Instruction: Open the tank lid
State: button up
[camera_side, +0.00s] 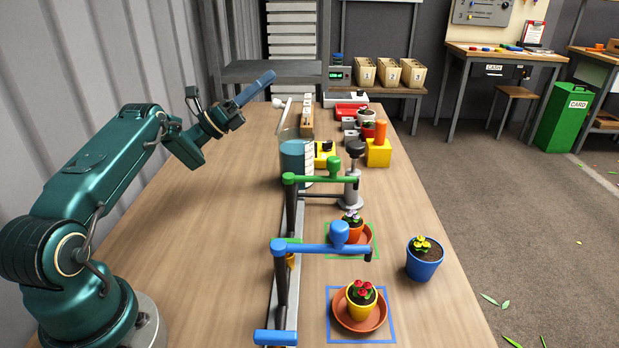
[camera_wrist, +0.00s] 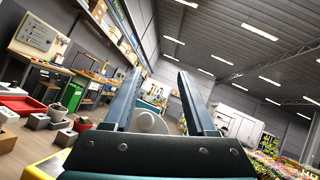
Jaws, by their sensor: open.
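The tank (camera_side: 297,163) is a clear cylinder with blue-teal liquid, standing near the middle of the table. A pale round lid (camera_side: 284,116) with a white knob (camera_side: 277,102) stands steeply tilted up at the tank's rim, seen nearly edge-on. In the wrist view the pale disc (camera_wrist: 148,123) with its round knob shows between the fingers, partly hidden by my gripper's body. My gripper (camera_side: 266,79) is up and left of the lid, pointing up to the right. Its two fingers are apart (camera_wrist: 158,84) with nothing visibly held; the side view shows it clear of the knob.
A green lever (camera_side: 320,180) and a blue lever (camera_side: 310,247) reach across in front of the tank. Potted flowers stand at front right, including a blue pot (camera_side: 423,262). A yellow block (camera_side: 378,154) stands right of the tank. The table's left side is clear.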

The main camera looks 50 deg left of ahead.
jog(key=s+a+f+n+g+y, duration=0.1)
jog(key=s+f+n+g+y, duration=0.25)
jog(key=g, duration=0.25)
jog(key=shift+w+d+f, duration=0.2)
jog(key=shift+w+d, duration=0.15)
jog(key=shift+w, duration=0.3)
jog(key=shift+w+d+f, duration=0.2)
jog(key=shift+w+d, duration=0.1)
jog(key=shift+w, duration=0.3)
jog(key=shift+w+d+f, duration=0.2)
jog(key=shift+w+d, duration=0.15)
jog(key=shift+w, duration=0.3)
grip_shut()
